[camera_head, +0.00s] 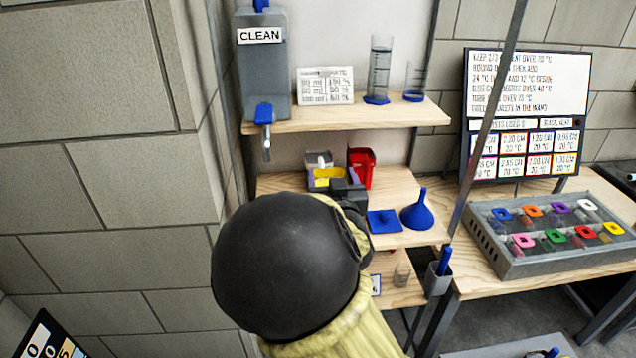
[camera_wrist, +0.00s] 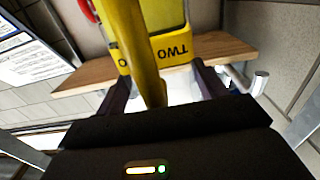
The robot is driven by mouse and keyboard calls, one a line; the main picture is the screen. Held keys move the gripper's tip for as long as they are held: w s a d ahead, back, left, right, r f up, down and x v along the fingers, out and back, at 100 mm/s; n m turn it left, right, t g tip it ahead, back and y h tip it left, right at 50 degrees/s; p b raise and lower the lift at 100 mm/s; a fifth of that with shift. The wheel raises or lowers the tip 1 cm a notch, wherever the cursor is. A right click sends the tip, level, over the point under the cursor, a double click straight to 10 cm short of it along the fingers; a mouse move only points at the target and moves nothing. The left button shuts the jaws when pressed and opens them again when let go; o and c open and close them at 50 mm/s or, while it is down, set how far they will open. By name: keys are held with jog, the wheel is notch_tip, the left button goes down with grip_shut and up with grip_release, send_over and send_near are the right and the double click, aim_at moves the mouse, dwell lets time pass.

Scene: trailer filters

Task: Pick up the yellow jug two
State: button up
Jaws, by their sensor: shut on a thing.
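The yellow jug two (camera_head: 325,177) is on or just above the middle wooden shelf (camera_head: 400,184) in the head view, partly hidden by my gripper (camera_head: 347,190). The two dark fingers of my gripper (camera_wrist: 162,82) are at either side of the handle, shut on the jug. Whether the jug touches the shelf is hard to tell.
A red jug (camera_head: 361,168) stands close to the right of the yellow one, and a grey container (camera_head: 318,158) is behind it. A blue funnel (camera_head: 417,213) and a blue square piece (camera_head: 384,221) lie at the right. The upper shelf (camera_head: 300,122) hangs above.

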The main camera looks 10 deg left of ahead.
jog(key=w+d+b, duration=0.1)
jog(key=d, duration=0.5)
jog(key=shift+w+b, duration=0.25)
jog(key=shift+b, duration=0.15)
jog(key=shift+d+r, duration=0.1)
jog(key=shift+d, duration=0.1)
dwell(0.5)
